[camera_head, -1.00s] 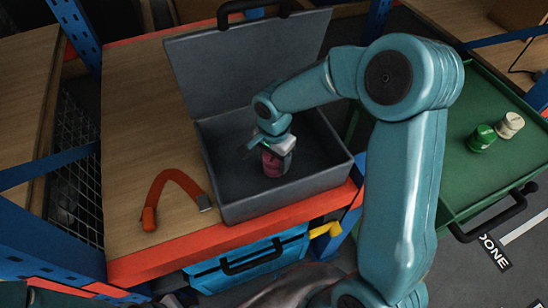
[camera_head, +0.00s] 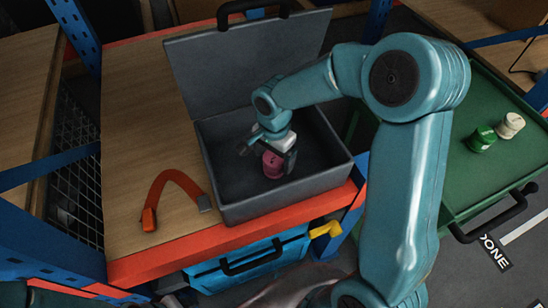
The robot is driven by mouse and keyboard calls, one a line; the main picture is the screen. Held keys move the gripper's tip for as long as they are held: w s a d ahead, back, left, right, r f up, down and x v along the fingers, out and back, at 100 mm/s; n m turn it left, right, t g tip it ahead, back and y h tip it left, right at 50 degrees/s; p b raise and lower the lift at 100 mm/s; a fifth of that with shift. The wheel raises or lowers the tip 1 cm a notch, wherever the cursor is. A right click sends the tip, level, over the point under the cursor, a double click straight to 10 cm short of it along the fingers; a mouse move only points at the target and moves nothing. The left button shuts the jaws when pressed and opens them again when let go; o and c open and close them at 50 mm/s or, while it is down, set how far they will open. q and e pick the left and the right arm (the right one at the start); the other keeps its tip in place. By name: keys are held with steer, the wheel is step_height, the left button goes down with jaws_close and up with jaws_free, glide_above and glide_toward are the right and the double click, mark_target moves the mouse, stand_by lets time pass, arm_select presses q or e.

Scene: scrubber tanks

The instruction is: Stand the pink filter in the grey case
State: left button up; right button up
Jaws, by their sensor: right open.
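The pink filter (camera_head: 272,164) stands upright on the floor of the open grey case (camera_head: 290,203), near its middle. My right gripper (camera_head: 268,155) is inside the case, just above and around the top of the filter. Its jaws are open, with one dark finger to the left and one to the right of the filter. Whether a finger touches the filter, I cannot tell. The case's lid leans back, raised. My left gripper is not in view.
An orange-red strap (camera_head: 165,190) lies on the wooden bench left of the case. A green cart (camera_head: 470,200) at the right holds a green filter (camera_head: 481,139) and a cream filter (camera_head: 510,125). A blue toolbox (camera_head: 250,262) sits below the bench.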

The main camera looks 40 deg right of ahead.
mark_target(274, 157)
step_height(274, 157, up, 11)
steer(key=shift+s+f, duration=0.15)
stand_by(0.4)
